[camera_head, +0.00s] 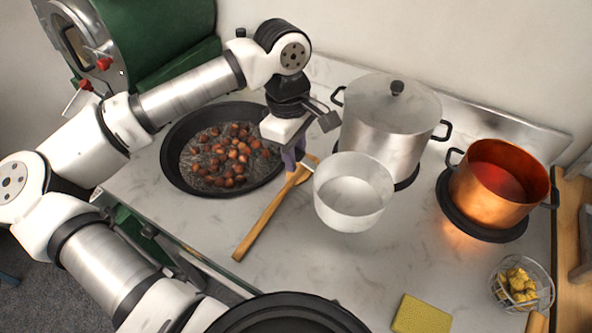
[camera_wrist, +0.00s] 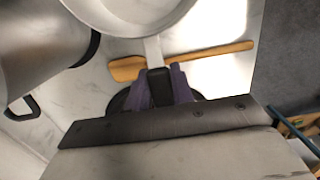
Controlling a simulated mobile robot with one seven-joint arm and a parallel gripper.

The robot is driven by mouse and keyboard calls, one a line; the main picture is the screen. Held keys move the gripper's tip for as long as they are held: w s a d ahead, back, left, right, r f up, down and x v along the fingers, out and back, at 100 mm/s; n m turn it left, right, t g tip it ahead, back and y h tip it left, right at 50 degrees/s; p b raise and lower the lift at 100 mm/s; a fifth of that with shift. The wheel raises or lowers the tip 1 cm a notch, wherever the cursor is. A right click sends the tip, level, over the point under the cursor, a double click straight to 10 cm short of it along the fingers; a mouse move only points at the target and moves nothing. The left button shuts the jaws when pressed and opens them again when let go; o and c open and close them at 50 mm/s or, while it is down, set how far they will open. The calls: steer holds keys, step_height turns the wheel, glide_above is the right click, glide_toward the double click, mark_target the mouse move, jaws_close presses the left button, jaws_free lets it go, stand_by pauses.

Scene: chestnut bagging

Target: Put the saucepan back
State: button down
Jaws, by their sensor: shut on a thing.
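The saucepan (camera_head: 352,207) is a small white-grey pan, held upright and empty, in front of the lidded steel pot. Its rim and handle also show at the top of the wrist view (camera_wrist: 128,22). My gripper (camera_head: 297,160) is shut on the saucepan's dark handle (camera_wrist: 158,84), with its purple fingers on both sides of it. The saucepan appears to hang a little above the marble counter (camera_head: 290,265); the exact gap is hard to tell.
A wooden spatula (camera_head: 262,223) lies on the counter below my gripper. A black pan of chestnuts (camera_head: 172,160) is left, a lidded steel pot (camera_head: 375,135) behind. A copper pot (camera_head: 490,205) stands on a glowing burner at right. A wire basket (camera_head: 545,292) and yellow sponge (camera_head: 422,315) are in front.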

steer(key=p, duration=0.1)
glide_above(295, 198)
steer(key=shift+f, duration=3.65)
steer(key=c, duration=1.2)
jaws_free()
steer(key=r+b, duration=0.1)
steer(key=r, duration=0.3)
steer(key=r+b, duration=0.1)
steer(key=r, duration=0.3)
steer(key=a+r+b, duration=0.1)
steer(key=r, duration=0.3)
steer(key=shift+w+r, duration=0.15)
steer(key=shift+w, duration=0.1)
